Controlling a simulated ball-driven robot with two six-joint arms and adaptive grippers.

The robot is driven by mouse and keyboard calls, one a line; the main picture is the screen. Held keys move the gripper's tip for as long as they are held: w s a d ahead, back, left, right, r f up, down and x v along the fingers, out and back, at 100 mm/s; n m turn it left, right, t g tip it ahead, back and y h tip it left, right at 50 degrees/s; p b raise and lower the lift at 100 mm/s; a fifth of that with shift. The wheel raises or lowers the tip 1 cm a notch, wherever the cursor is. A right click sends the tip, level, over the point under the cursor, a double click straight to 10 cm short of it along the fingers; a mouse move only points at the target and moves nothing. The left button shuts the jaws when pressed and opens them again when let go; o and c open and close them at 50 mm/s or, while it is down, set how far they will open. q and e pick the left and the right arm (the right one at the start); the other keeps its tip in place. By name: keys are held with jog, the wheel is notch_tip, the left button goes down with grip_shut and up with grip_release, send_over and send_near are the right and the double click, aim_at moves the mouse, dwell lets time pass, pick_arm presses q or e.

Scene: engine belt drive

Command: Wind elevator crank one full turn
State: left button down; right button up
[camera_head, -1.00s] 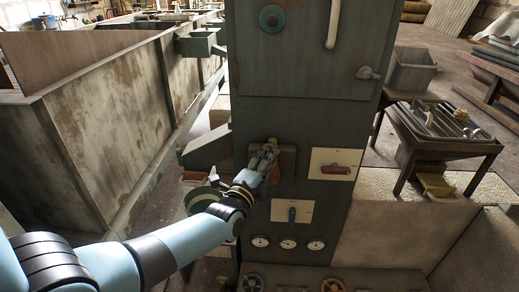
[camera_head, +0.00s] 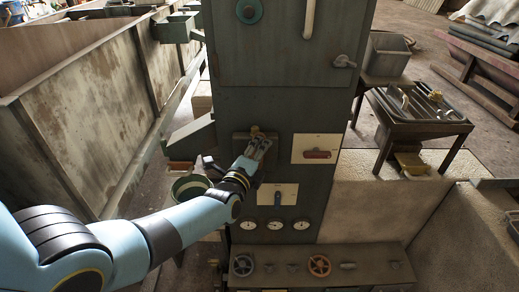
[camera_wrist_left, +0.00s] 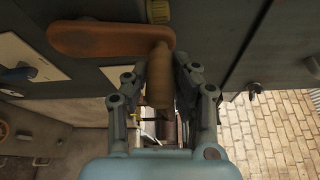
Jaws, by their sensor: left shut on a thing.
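The crank has an orange-brown arm (camera_wrist_left: 105,38) and a brown handle (camera_wrist_left: 158,85), seen close in the left wrist view. My left gripper (camera_wrist_left: 160,75) is shut on the handle, with one finger on each side of it. In the head view my left gripper (camera_head: 262,146) is at the crank's square mounting plate (camera_head: 240,143) on the tall dark cabinet (camera_head: 285,100). The fingers hide much of the crank there. My right gripper does not show.
A white panel with a red handle (camera_head: 317,153) is right of the crank. A panel with a blue lever (camera_head: 277,198) and three dials (camera_head: 274,224) are below. Valve wheels (camera_head: 319,265) stand lower. A green chute (camera_head: 190,136) juts out at left.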

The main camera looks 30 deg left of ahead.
pick_arm(q)
jog(key=c, duration=1.1)
grip_release()
jog(key=shift+w+d, duration=0.15)
jog(key=shift+s, duration=0.4)
jog(key=s, duration=0.3)
jog(key=s+d, duration=0.1)
jog(key=s, duration=0.3)
jog(key=s+d, duration=0.1)
jog(key=s, duration=0.3)
jog(key=shift+s+r, duration=0.1)
jog(key=shift+r, duration=0.25)
jog(key=shift+a, duration=0.1)
